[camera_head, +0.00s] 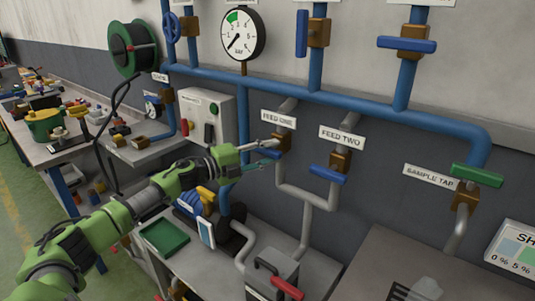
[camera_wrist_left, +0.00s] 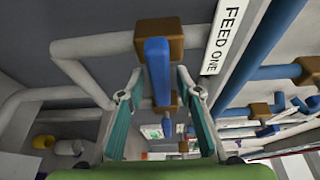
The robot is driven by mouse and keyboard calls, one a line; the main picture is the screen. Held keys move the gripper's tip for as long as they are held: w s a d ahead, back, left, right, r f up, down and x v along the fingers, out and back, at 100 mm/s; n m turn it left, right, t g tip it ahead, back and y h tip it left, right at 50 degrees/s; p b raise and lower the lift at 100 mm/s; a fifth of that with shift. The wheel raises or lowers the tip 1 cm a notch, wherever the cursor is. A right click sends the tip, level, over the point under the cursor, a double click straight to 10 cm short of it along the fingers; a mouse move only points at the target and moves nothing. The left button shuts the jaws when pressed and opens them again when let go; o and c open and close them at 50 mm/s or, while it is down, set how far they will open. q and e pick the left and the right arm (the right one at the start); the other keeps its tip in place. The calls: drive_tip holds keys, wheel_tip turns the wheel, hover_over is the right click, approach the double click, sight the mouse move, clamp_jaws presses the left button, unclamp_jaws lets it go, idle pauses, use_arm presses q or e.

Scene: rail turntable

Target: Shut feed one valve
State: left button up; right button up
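The feed one valve has a brown body (camera_head: 283,142) below the FEED ONE label (camera_head: 279,119) in the head view. In the wrist view its body (camera_wrist_left: 160,41) and blue handle (camera_wrist_left: 158,72) show near the middle, beside the FEED ONE label (camera_wrist_left: 229,35). The handle lies crosswise to the grey pipe there. My left gripper (camera_head: 268,152) is at this valve in the head view, partly hiding the handle. In the wrist view my left gripper (camera_wrist_left: 158,84) is open, with teal fingers on both sides of the handle. I cannot tell whether they touch it. My right gripper is not in view.
The feed two valve (camera_head: 340,161) with its blue handle (camera_head: 327,174) is close on the right. A grey switch box (camera_head: 207,117) is to the left. A bench with a green tray (camera_head: 164,239) and a red-handled device (camera_head: 275,276) stands below.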

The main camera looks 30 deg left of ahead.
use_arm(q)
drive_tip(key=shift+a, duration=0.1)
drive_tip(key=v, duration=1.2)
idle(0.4)
idle(0.5)
